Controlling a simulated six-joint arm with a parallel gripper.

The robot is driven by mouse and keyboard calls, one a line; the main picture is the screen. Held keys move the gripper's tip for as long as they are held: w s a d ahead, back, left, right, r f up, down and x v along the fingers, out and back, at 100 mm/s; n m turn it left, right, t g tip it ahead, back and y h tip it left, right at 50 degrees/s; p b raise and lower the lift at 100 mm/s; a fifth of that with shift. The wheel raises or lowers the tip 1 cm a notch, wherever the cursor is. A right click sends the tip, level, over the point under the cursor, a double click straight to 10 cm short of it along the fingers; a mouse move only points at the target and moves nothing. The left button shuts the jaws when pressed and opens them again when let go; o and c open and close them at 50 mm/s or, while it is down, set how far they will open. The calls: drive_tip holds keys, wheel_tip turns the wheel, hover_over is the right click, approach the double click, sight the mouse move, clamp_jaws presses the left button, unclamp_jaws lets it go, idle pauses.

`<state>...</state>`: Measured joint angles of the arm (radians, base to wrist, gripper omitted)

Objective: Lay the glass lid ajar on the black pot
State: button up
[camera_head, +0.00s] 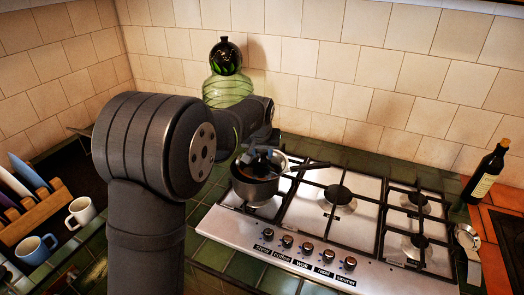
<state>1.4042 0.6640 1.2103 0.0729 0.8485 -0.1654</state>
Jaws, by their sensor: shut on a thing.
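The black pot (258,192) stands on the left rear part of the hob, with its long handle pointing right. My gripper (261,163) is directly over the pot's mouth, pointing down, with small blue parts showing. It is shut on the glass lid (277,164), which shows only as a thin, faint rim at the pot's mouth. I cannot tell whether the lid touches the pot or how it is tilted. My arm hides the area left of the pot.
The steel hob (310,215) has free burners right of the pot. A dark bottle (485,172) stands at the far right. A green glass vessel (227,90) stands behind my arm. Two mugs (80,212) (37,249) and a wooden rack (30,212) are at left.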

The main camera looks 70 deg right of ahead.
drive_tip(key=o, duration=1.2)
drive_tip(key=shift+o, duration=0.2)
drive_tip(key=v, duration=1.7)
drive_tip(key=shift+r, duration=0.2)
drive_tip(key=shift+a, duration=0.1)
drive_tip(key=x, duration=1.7)
drive_tip(key=shift+f, duration=0.3)
drive_tip(key=shift+r, duration=0.25)
